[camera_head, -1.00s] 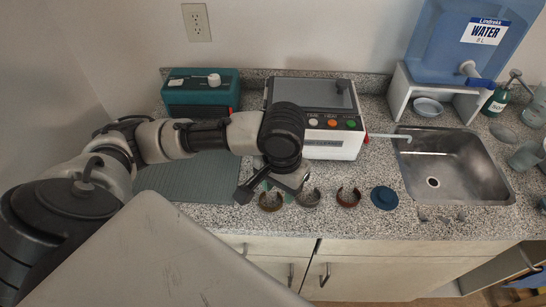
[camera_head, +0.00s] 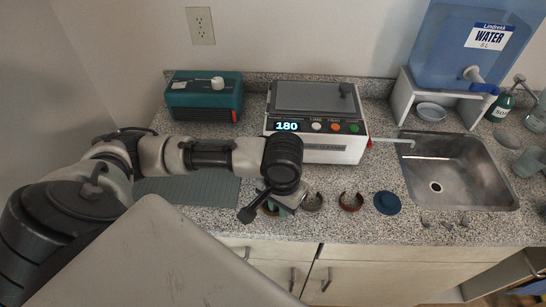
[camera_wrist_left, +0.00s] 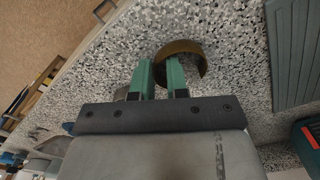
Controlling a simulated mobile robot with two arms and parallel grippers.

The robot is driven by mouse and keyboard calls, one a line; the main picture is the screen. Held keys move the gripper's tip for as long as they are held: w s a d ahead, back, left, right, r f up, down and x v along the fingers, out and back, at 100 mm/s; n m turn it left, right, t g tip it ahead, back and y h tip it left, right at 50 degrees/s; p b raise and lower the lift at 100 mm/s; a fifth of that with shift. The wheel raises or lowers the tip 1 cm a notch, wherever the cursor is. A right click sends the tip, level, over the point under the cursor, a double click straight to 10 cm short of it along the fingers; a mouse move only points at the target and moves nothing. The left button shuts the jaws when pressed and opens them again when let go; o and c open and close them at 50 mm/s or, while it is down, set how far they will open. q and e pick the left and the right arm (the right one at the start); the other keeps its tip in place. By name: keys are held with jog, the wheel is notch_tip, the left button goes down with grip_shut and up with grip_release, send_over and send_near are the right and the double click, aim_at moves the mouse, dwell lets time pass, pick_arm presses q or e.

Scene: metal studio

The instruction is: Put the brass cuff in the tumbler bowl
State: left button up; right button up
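The brass cuff (camera_wrist_left: 200,58) is an open brass-coloured ring on the speckled counter in the left wrist view. My left gripper (camera_wrist_left: 160,76) has its two green fingers apart. One finger overlaps the cuff's left part; the other is just left of it. A gap shows between them, and I cannot tell whether they touch the cuff. In the head view my left gripper (camera_head: 267,208) is low over the counter and mostly hides the cuff. I cannot surely identify the tumbler bowl; a small pale bowl (camera_head: 430,111) sits under the water stand. My right gripper is not in view.
A grey cuff (camera_head: 312,201), a copper-brown cuff (camera_head: 351,201) and a blue round piece (camera_head: 387,203) lie to the right. Behind are a teal machine (camera_head: 205,98) and a white machine (camera_head: 318,146) with a display. A sink (camera_head: 455,175) is at right.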

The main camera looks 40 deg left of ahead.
pick_arm(q)
grip_shut()
jog(key=shift+r, duration=0.55)
jog(key=r, duration=0.3)
jog(key=shift+w+d+r, duration=0.1)
jog(key=shift+d+r, duration=0.15)
jog(key=shift+d, duration=0.15)
jog(key=d+r+p, duration=0.1)
jog(key=d+r, duration=0.6)
jog(key=d, duration=0.4)
jog(key=w+a+f, duration=0.1)
jog(key=a+f, duration=0.3)
jog(key=a, duration=0.6)
jog(key=shift+a, duration=0.35)
jog(key=shift+w+d, duration=0.1)
